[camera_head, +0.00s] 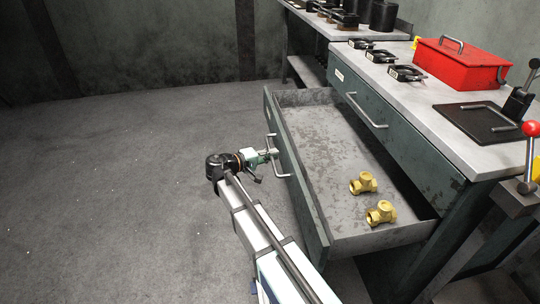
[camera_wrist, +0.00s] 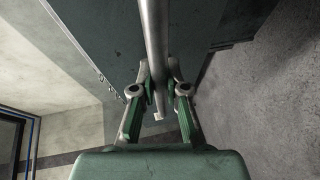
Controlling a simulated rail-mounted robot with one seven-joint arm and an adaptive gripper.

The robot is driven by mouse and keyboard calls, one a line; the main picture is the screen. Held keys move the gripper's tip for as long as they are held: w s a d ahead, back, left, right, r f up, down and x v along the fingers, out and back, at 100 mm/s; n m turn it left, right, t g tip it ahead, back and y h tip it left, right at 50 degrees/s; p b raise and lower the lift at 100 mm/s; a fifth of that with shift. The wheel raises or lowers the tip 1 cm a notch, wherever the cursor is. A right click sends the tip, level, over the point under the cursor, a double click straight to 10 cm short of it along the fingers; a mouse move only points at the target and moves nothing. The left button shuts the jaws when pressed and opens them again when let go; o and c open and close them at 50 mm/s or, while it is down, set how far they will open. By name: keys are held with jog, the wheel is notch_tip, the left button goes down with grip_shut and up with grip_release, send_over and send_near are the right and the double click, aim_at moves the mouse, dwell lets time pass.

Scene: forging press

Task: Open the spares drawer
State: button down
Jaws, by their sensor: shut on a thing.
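The spares drawer (camera_head: 310,130) is pulled well out of the grey-green bench in the head view. Two brass valve bodies, a rear one (camera_head: 363,183) and a front one (camera_head: 380,213), lie inside it. The drawer's bar handle (camera_head: 273,142) is on its outer front face. My gripper (camera_head: 270,154) is at this handle, shut on it. In the wrist view the fingers (camera_wrist: 160,92) close on the metal bar (camera_wrist: 153,35), which runs between them. The drawer front (camera_wrist: 100,30) fills much of that view behind the bar.
A second, shut drawer (camera_head: 385,130) with its own handle is in the bench beside the open one. The bench top holds a red toolbox (camera_head: 460,62), black clamps (camera_head: 405,73) and a dark tray (camera_head: 487,120). The floor (camera_head: 120,180) to the left is clear.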

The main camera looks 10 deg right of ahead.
jog(key=c, duration=1.2)
grip_release()
jog(key=v, duration=1.2)
